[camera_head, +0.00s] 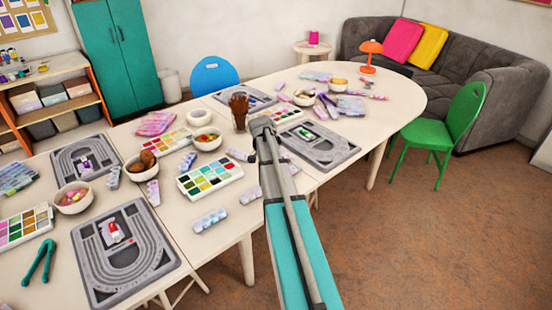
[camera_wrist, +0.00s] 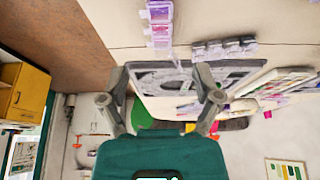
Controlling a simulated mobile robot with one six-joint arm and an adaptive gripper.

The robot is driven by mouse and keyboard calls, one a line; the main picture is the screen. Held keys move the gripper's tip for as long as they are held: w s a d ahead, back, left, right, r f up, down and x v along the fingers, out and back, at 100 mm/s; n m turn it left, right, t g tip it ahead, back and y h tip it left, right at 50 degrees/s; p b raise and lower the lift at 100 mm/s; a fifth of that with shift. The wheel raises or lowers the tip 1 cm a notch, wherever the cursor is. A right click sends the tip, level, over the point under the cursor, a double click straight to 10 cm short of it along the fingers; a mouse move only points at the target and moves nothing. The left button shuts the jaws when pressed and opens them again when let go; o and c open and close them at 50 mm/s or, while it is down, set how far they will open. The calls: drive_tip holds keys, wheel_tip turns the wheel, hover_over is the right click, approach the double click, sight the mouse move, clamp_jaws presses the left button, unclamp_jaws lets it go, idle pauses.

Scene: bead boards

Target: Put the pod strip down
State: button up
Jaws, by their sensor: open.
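My gripper (camera_head: 262,127) is over the table beside the bead board at the middle right, its jaws hard to make out in the head view. In the wrist view my gripper (camera_wrist: 161,76) has its two fingers wide apart, with nothing held between them. A purple pod strip (camera_wrist: 159,22) lies on the pale tabletop beyond the fingers. A greyish pod strip (camera_wrist: 225,47) lies near the grey bead board (camera_wrist: 160,83). In the head view, pod strips lie at the table's front edge (camera_head: 210,220), beside my arm (camera_head: 250,195) and near the gripper (camera_head: 239,154).
Grey bead boards stand at the middle right (camera_head: 335,153) and front left (camera_head: 98,277). Bare tabletop shows along the front edge.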

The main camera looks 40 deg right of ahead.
idle(0.4)
drive_tip(key=s+a+n+y, duration=0.1)
drive_tip(key=s+a+n, duration=0.4)
drive_tip(key=a, duration=0.8)
drive_tip(key=s+a+f+n+y, duration=0.1)
drive_tip(key=s+a+n, duration=0.5)
drive_tip(key=a, duration=0.7)
drive_tip(key=s+a+n+y, duration=0.2)
drive_tip(key=s+a+n, duration=0.3)
drive_tip(key=a, duration=0.8)
drive_tip(key=shift+s+f+n+y, duration=0.2)
drive_tip(key=shift+n+y, duration=0.1)
drive_tip(key=shift+n, duration=0.2)
